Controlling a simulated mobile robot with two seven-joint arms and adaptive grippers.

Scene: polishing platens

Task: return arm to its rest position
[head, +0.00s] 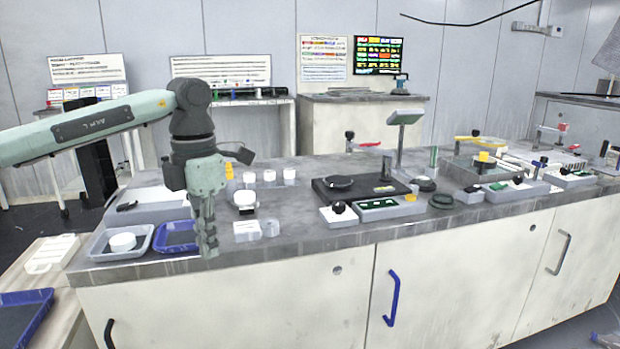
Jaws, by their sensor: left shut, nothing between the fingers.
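My left arm comes in from the left, pale green with dark joints, and bends down at the wrist. My left gripper (208,245) points straight down over the front edge of the grey workbench (320,228). Its fingers are shut with nothing between them. It is just right of the blue tray (172,238) and hides part of that tray's right side. Whether the fingertips touch the bench cannot be told. My right gripper is not in view.
A grey tray (97,248) holds a white round puck (122,242). Several white cylinders stand behind the gripper. A black platen unit (350,188) and small control boxes (390,209) stand to the right. The bench front has blue (391,298) and black handles.

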